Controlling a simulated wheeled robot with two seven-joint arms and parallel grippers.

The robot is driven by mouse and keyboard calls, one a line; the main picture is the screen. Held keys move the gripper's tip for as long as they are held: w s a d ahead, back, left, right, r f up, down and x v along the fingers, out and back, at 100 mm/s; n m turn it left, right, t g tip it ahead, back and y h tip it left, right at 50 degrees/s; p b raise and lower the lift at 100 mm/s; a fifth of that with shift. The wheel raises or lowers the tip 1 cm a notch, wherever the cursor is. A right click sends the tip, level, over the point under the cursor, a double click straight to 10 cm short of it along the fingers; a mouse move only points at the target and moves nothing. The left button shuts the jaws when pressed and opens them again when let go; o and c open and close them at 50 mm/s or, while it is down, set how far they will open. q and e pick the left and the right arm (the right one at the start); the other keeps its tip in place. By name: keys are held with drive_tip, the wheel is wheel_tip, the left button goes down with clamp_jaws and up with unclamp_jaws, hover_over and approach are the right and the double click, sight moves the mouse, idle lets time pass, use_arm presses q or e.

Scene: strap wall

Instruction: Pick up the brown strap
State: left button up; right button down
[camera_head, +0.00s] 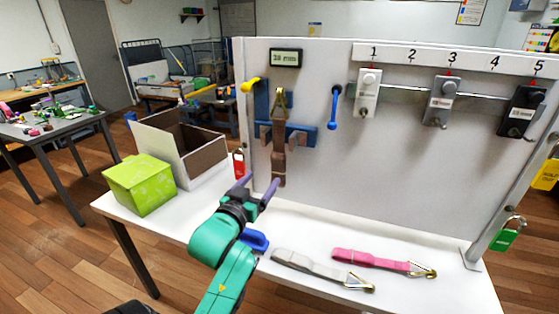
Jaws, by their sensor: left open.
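The brown strap (279,155) hangs upright on the white wall panel, in front of a blue bracket. A metal hook buckle (280,104) shows at its top. My left gripper (258,187) is just below and around the height of the strap's lower end. Its two purple-grey fingers are spread apart with nothing seen between them. The right finger tip is close to the strap's bottom end; I cannot tell whether they touch. My right gripper is not in view.
A grey strap (310,266) and a pink strap (375,261) lie on the white table. A green box (140,183) and an open cardboard box (183,145) stand at the left. A red padlock (239,163) hangs at the panel's left edge. Numbered locks hang at the right.

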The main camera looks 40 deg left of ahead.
sight(278, 153)
use_arm(q)
drive_tip(key=p+x, duration=0.2)
drive_tip(key=x, duration=0.2)
drive_tip(key=r+p+x, duration=0.1)
drive_tip(key=x, duration=0.4)
drive_tip(key=r+p+x, duration=0.1)
drive_tip(key=p+x, duration=0.1)
drive_tip(key=x, duration=0.3)
drive_tip(key=shift+a+p, duration=0.2)
drive_tip(key=shift+p, duration=0.1)
drive_tip(key=shift+w+f, duration=0.25)
drive_tip(key=shift+s+r, duration=0.1)
clamp_jaws()
